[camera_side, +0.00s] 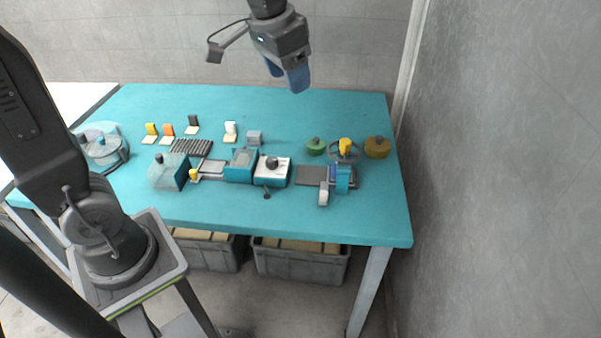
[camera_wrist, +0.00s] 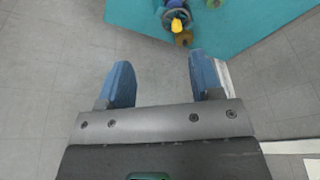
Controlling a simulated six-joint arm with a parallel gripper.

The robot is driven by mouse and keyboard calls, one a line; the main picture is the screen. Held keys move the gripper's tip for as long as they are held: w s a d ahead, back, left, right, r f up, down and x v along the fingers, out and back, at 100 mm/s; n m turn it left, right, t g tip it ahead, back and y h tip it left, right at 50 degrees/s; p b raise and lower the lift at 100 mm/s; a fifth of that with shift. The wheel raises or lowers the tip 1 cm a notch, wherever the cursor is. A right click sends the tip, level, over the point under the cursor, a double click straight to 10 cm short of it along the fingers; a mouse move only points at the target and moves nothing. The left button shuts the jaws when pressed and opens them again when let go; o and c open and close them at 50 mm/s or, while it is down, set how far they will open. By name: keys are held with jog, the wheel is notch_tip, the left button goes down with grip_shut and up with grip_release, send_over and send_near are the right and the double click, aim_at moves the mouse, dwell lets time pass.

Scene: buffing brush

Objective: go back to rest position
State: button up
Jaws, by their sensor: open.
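My gripper (camera_side: 287,76) is high above the back edge of the teal table (camera_side: 330,110) in the side view. Its two blue fingers are apart with nothing between them, as the wrist view also shows (camera_wrist: 163,82). Below the fingers in the wrist view is only grey floor. Near the top of that view, a yellow-topped object (camera_wrist: 177,24) sits on the table, well away from the fingers. In the side view the same yellow-topped piece (camera_side: 345,146) stands at the table's right side.
A green round piece (camera_side: 316,147) and an ochre round piece (camera_side: 377,147) flank it. Grey crates (camera_side: 300,262) are underneath. A grey wall (camera_side: 500,150) rises at right.

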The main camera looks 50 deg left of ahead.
jog(key=s+f+t, duration=0.2)
jog(key=s, duration=0.8)
jog(key=n+g, duration=0.5)
jog(key=n, duration=0.1)
send_over(346, 141)
notch_tip(346, 141, down, 9)
notch_tip(346, 141, down, 14)
jog(key=shift+r, duration=0.2)
jog(key=shift+c, duration=0.3)
